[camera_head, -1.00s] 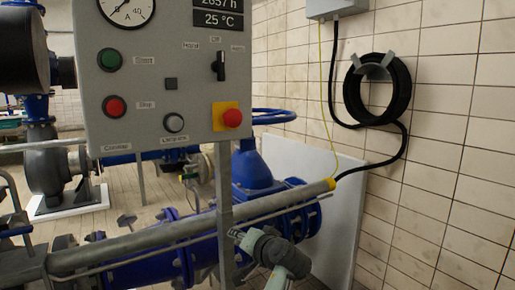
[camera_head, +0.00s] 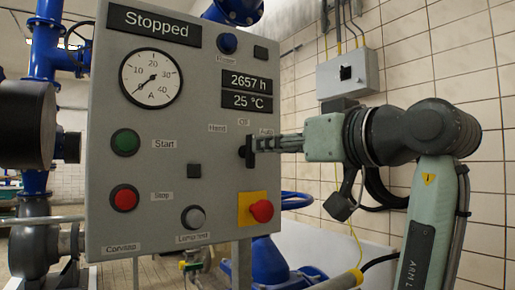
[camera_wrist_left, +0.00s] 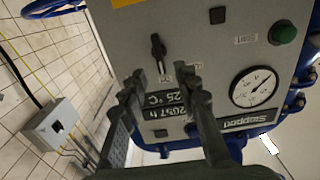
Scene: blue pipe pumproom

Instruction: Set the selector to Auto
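The black selector knob (camera_head: 249,152) sits on the grey control panel (camera_head: 170,215), below the Off label and between the Hand and Auto labels. Its handle looks about upright, in line with Off. In the left wrist view the knob (camera_wrist_left: 157,47) shows just beyond the fingertips. My left gripper (camera_head: 258,144), on the arm marked ARM L, reaches in from the right of the head view, its tips at the knob. In the left wrist view the gripper (camera_wrist_left: 159,72) is open, fingers apart on either side of the knob's line. Contact cannot be told. My right gripper is not in view.
A red emergency button (camera_head: 262,211) on a yellow plate is below the knob. Green start (camera_head: 126,142) and red stop (camera_head: 124,198) buttons are to the left. The display (camera_head: 154,27) reads Stopped. A grey wall box (camera_head: 347,73) is behind my arm.

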